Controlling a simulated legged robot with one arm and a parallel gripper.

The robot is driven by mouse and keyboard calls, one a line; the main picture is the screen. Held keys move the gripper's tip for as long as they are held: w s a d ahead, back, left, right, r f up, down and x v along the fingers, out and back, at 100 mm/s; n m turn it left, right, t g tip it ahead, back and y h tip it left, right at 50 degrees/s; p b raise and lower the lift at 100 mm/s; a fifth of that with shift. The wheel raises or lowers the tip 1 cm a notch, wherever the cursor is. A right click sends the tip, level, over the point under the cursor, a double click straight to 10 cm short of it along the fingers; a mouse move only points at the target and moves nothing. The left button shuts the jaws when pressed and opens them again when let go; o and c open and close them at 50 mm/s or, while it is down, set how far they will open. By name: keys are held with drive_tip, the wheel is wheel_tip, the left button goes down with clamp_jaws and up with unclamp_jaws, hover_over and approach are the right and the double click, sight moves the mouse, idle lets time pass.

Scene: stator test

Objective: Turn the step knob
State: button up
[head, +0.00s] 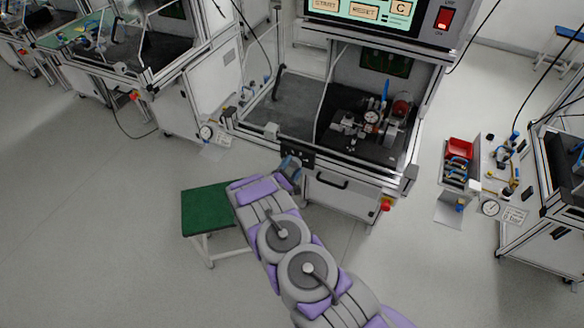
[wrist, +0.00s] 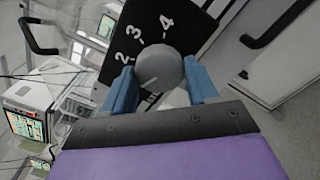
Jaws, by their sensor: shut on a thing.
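The step knob (wrist: 158,74) is a round grey knob with a light pointer line, on a black panel (wrist: 197,22) marked with white numbers 2, 3 and 4 in the wrist view. The pointer line lies toward the lower left of the knob, away from these numbers. My gripper (wrist: 160,85) has its blue fingers on both sides of the knob and is shut on it. In the head view my gripper (head: 291,165) is at the front of the test bench, by a small black panel (head: 298,153). The knob itself is hidden there.
The test bench (head: 362,187) has a drawer handle below the panel and a red button (head: 386,205) at its lower right. A green-topped stool (head: 207,211) stands left of my arm. A side table with a red bin (head: 459,148) is at right. Open floor lies around.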

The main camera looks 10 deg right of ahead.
drive_tip(key=shift+a+f, duration=0.15)
drive_tip(key=shift+f, duration=0.05)
drive_tip(key=o, duration=0.7)
drive_tip(key=shift+c, duration=0.2)
drive_tip(key=shift+o, duration=0.8)
drive_tip(key=shift+w+f, duration=0.1)
drive_tip(key=shift+o, duration=1.2)
drive_tip(key=shift+a, duration=0.15)
drive_tip(key=p+v, duration=0.1)
drive_tip(key=v, duration=1.6)
drive_tip(key=shift+s, duration=0.2)
